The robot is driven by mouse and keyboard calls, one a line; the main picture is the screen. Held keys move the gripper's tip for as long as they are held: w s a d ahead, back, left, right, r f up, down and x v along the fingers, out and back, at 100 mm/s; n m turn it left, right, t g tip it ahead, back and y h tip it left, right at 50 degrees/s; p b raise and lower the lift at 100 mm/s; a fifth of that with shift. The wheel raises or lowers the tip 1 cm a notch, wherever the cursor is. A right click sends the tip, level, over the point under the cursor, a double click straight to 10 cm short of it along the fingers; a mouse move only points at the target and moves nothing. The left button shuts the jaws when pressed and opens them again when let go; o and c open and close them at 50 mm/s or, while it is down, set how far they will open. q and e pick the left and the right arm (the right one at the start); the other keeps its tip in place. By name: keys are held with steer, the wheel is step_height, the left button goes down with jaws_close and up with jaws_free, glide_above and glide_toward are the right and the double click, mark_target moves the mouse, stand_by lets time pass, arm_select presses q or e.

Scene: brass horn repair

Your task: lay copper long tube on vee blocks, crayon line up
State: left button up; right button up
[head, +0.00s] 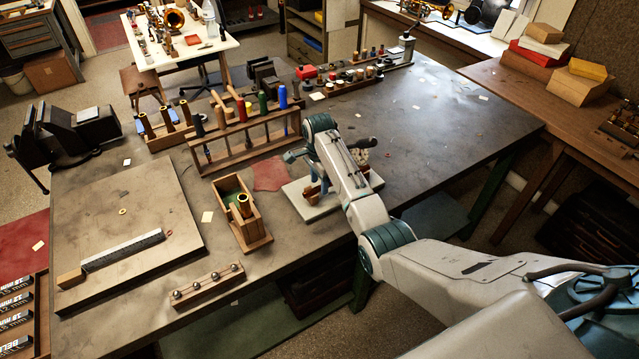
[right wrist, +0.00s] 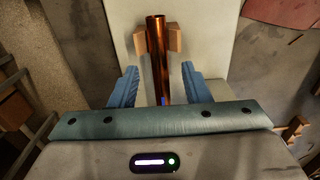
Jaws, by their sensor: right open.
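The copper tube (right wrist: 158,50) lies in a wooden vee block (right wrist: 175,38) in the right wrist view, its far end extending a little past the block. A small blue mark (right wrist: 165,101) shows on the tube's upper side near my palm. My right gripper (right wrist: 161,74) is open, with one blue finger on each side of the tube and visible gaps between. The tube's near end and any second vee block are hidden by the gripper. My left gripper is out of view.
A wooden rack of colored-handled tools (head: 250,130) stands behind. A wooden box (head: 250,228) with a green lining and a brass piece stands left of the board. A red cloth (head: 270,173) lies between rack and board. The bench right of my arm is mostly clear.

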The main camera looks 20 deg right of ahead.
step_height(320, 180, up, 10)
steer(key=b, duration=0.3)
steer(key=shift+f, duration=0.1)
stand_by(0.3)
